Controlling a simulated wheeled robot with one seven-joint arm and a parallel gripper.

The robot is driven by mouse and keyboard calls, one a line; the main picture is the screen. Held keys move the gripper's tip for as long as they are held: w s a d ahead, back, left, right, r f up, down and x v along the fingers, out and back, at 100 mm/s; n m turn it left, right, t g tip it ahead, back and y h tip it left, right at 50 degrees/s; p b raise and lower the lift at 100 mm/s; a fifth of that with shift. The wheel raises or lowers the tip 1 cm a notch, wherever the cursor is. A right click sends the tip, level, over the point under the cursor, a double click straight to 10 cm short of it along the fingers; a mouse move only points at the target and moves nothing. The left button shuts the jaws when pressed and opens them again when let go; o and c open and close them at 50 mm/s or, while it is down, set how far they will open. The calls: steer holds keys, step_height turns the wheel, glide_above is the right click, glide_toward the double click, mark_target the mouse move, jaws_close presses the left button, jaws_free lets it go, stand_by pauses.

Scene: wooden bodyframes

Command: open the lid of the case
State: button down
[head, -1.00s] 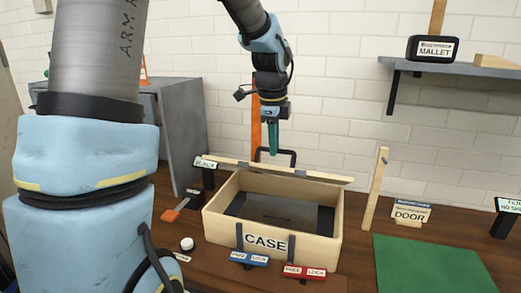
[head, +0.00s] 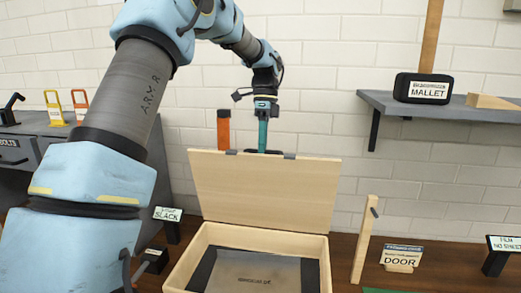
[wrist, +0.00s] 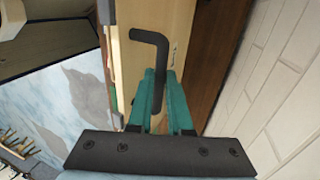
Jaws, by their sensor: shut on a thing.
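The wooden case (head: 318,246) stands on the bench with its dark-lined inside showing. Its pale wooden lid (head: 265,188) stands raised at the back, inner face toward the head camera. My gripper (head: 262,140) is at the lid's top edge, its teal fingers pointing down and their tips partly hidden behind the lid. In the wrist view, my gripper (wrist: 158,95) is shut on the black bent handle (wrist: 150,37), which sits against the lid's outer face.
A white brick wall is close behind the lid. An upright wooden post (head: 363,240) and a DOOR sign (head: 401,257) stand to the right. A SLACK sign (head: 168,214) stands left of the case.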

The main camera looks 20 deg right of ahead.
steer(key=shift+w+d+f+g, duration=0.15)
steer(key=shift+w+f+g, duration=0.2)
steer(key=shift+w, duration=0.15)
steer(key=c, duration=1.1)
jaws_free()
steer(key=shift+w+d, duration=0.1)
steer(key=shift+o, duration=1.3)
steer(key=shift+r, duration=0.1)
steer(key=shift+r, duration=0.1)
steer(key=b+v, duration=0.1)
steer(key=v, duration=0.9)
steer(key=shift+d+r, duration=0.15)
steer(key=shift+r, duration=0.15)
